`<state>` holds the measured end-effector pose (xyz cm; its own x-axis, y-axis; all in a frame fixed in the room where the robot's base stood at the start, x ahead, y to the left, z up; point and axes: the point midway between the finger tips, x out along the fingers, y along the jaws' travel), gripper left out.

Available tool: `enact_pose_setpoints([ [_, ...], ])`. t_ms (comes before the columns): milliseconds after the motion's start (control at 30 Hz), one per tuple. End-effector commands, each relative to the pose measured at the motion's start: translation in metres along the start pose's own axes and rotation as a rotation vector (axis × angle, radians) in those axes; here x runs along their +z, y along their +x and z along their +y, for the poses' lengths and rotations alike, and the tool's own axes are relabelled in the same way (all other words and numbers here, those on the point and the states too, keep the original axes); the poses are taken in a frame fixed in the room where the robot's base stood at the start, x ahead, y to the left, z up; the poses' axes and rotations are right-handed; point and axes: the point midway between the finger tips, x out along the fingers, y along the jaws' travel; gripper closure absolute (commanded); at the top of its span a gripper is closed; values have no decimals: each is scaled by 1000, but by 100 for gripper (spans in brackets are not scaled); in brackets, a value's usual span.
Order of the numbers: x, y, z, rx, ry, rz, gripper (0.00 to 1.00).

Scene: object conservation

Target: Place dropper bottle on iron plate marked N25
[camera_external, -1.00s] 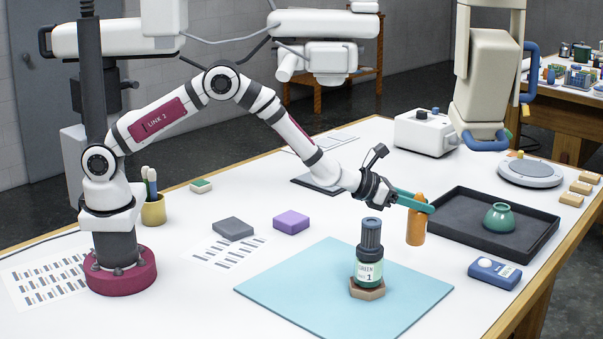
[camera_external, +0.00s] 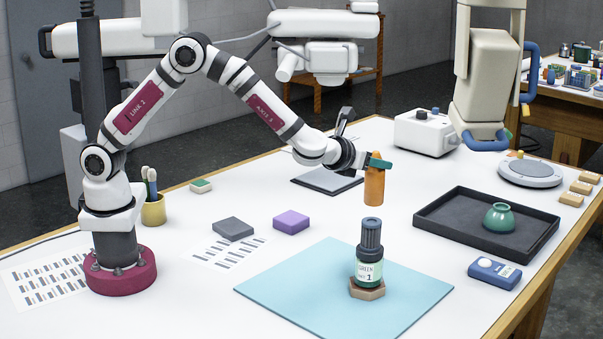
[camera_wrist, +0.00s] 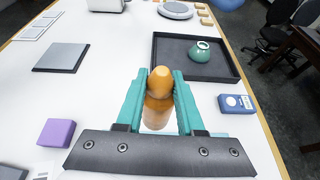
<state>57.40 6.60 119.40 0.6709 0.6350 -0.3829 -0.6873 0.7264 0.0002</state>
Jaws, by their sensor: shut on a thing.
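My gripper (camera_external: 378,164) is shut on an amber-orange dropper bottle (camera_external: 374,188) and holds it upright above the table, behind the green bottle. In the wrist view the two teal fingers (camera_wrist: 159,78) press on either side of the dropper bottle (camera_wrist: 157,110). A flat dark grey plate (camera_external: 322,181) lies on the table to the left of my gripper; it also shows at upper left in the wrist view (camera_wrist: 62,57). I can read no N25 mark on it. A smaller grey block (camera_external: 233,227) lies farther left, also without a readable mark.
A green labelled bottle (camera_external: 370,255) stands on a brown hexagonal base on a light blue mat (camera_external: 290,295). A black tray (camera_external: 450,225) with a green bowl (camera_external: 499,216) is at right. A purple block (camera_external: 291,222) lies left. A white box (camera_external: 425,133) stands at the back.

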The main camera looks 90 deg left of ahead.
Motion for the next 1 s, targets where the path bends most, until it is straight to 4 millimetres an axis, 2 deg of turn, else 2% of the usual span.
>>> enact_pose_setpoints([
  [100, -5, -10, 57, 232, -95, 2, 100],
  [167, -10, -21, 87, 359, -146, 2, 100],
  [300, -34, -61, 156, 667, -272, 3, 100],
  [400, -54, -99, 195, 869, -357, 2, 100],
  [500, -70, -135, 220, 1028, -423, 1, 100],
  [633, -83, -166, 235, 1151, -476, 0, 100],
  [700, -87, -170, 241, 1183, -487, 0, 100],
  [767, -92, -165, 251, 1195, -490, -1, 100],
  [1000, -118, -113, 314, 1197, -490, 0, 100],
])
